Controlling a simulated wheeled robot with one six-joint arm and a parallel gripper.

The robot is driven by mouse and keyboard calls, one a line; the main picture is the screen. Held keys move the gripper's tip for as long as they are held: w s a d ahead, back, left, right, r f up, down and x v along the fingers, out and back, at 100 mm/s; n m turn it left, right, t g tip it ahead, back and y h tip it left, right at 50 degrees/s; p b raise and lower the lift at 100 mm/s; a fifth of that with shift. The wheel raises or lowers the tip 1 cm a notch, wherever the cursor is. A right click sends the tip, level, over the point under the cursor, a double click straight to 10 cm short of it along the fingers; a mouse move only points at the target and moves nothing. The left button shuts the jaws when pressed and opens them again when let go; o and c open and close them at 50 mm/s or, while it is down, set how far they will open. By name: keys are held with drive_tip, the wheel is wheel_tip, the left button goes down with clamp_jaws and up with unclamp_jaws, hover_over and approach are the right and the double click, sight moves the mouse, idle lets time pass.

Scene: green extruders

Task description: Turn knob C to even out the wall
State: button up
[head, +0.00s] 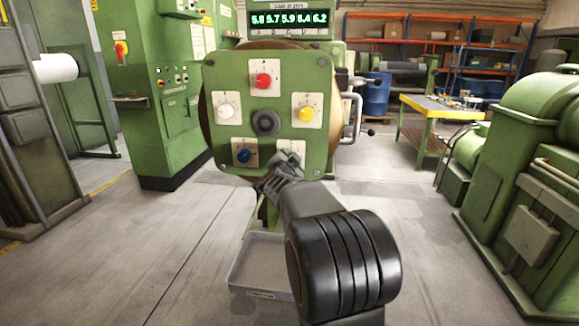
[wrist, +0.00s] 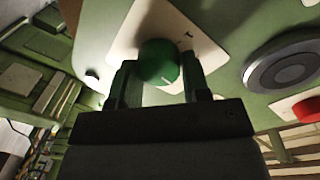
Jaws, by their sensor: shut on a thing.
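A green knob (wrist: 159,62) sits on a pale square plate (wrist: 200,45) in the wrist view. My gripper (wrist: 160,80) is shut on this knob, one finger at each side. A pale mark shows on the knob's face. In the head view my gripper (head: 282,168) reaches the lower right plate (head: 292,158) of the green panel (head: 238,85) and hides most of the knob there. The plate's letter is too small to read surely. A display (head: 290,19) above the panel reads 5.8 5.7 5.9 6.4 6.2.
The panel also carries red (head: 263,80), yellow (head: 306,114), blue (head: 244,156) and white (head: 226,111) knobs around a dark central hub (head: 265,122). A bent handle (head: 355,115) juts out at the right. A grey tray (head: 262,262) lies below. The floor at left is clear.

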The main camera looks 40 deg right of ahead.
drive_tip(key=m+b, duration=0.3)
drive_tip(key=m, duration=0.2)
drive_tip(key=shift+f, duration=0.1)
drive_tip(key=shift+m+y, duration=0.3)
idle(0.4)
drive_tip(key=o, duration=0.9)
drive_tip(key=shift+t, duration=0.3)
drive_tip(key=shift+o, duration=0.2)
drive_tip(key=shift+s, duration=0.1)
drive_tip(key=p+v, duration=0.1)
drive_tip(key=v, duration=1.2)
drive_tip(key=shift+s+a+p, duration=0.2)
drive_tip(key=shift+a+p, duration=0.05)
drive_tip(key=shift+p, duration=0.1)
